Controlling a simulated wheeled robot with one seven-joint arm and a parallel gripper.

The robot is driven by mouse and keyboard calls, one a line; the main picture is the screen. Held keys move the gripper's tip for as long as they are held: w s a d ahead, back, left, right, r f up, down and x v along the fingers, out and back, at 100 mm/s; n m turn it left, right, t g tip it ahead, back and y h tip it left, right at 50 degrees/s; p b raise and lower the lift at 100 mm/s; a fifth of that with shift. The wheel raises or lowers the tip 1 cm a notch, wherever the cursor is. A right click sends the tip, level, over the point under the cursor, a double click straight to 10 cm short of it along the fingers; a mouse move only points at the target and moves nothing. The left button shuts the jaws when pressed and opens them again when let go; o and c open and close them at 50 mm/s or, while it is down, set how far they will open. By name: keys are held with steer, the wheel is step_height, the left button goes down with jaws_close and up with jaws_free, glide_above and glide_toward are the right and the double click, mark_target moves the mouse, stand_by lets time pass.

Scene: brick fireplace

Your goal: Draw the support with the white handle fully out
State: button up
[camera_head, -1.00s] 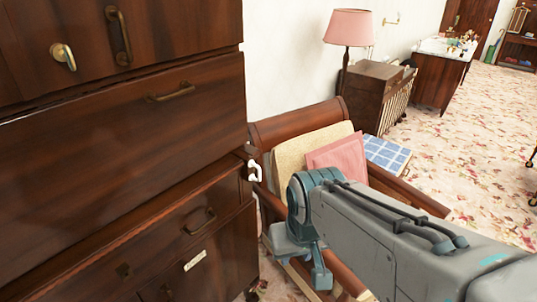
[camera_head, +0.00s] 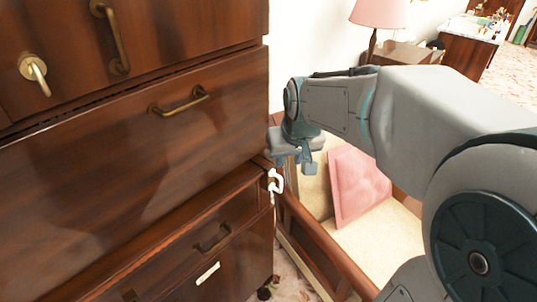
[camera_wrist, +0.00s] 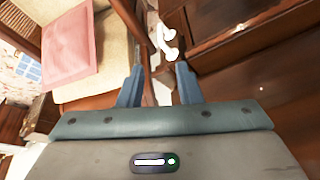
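The white handle (camera_head: 275,181) is at the right front corner of the dark wood cabinet (camera_head: 150,150), just below the large middle drawer. The support it belongs to is a narrow piece at that corner; I cannot tell how far out it stands. My gripper (camera_head: 294,163) is just above and to the right of the handle in the head view. In the wrist view, the white handle (camera_wrist: 165,42) is beyond the two fingertips (camera_wrist: 160,76), roughly in line with the gap between them. The fingers are apart with nothing gripped, and no contact with the handle shows.
A wooden armchair with a pink cushion (camera_head: 355,185) stands close to the right of the cabinet, below my arm. Brass drawer handles (camera_head: 182,102) stick out of the cabinet front. A pink lamp (camera_head: 379,14) stands behind.

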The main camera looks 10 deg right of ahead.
mark_target(282, 179)
steer(key=x, duration=1.3)
steer(key=shift+w+f, duration=0.1)
steer(key=shift+f, duration=0.1)
jaws_close()
